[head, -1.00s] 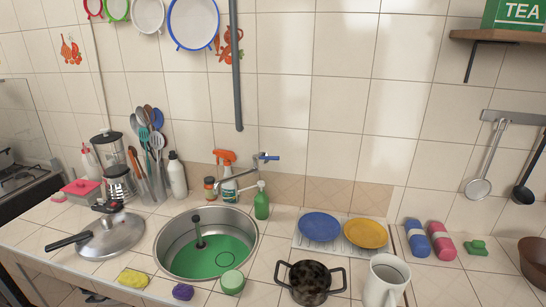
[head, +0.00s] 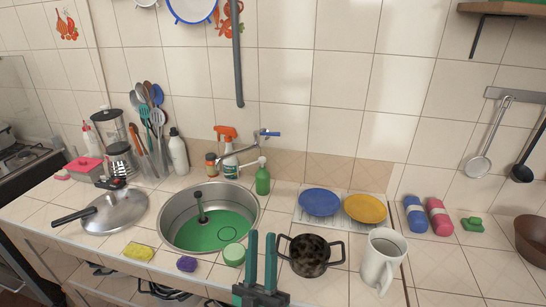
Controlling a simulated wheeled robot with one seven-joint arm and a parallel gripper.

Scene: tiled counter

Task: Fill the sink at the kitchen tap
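The round metal sink (head: 168,222) is set in the tiled counter. A flat green surface (head: 207,238) covers its bottom; I cannot tell whether this is liquid or solid. A dark upright rod (head: 200,208) stands in the sink. The kitchen tap (head: 250,147) is on the wall behind the sink, with a blue handle (head: 270,133) and a spout reaching left. I see no water stream from it. My gripper (head: 262,240) is at the bottom middle, in front of the sink and left of the black pot. Its two teal fingers are apart with nothing between them.
An orange-topped spray bottle (head: 228,155) and a green soap bottle (head: 263,180) stand close to the tap. The black pot (head: 309,257) and white mug (head: 379,262) are right of my gripper. A green round tub (head: 234,254) and purple sponge (head: 187,264) lie at the sink's front.

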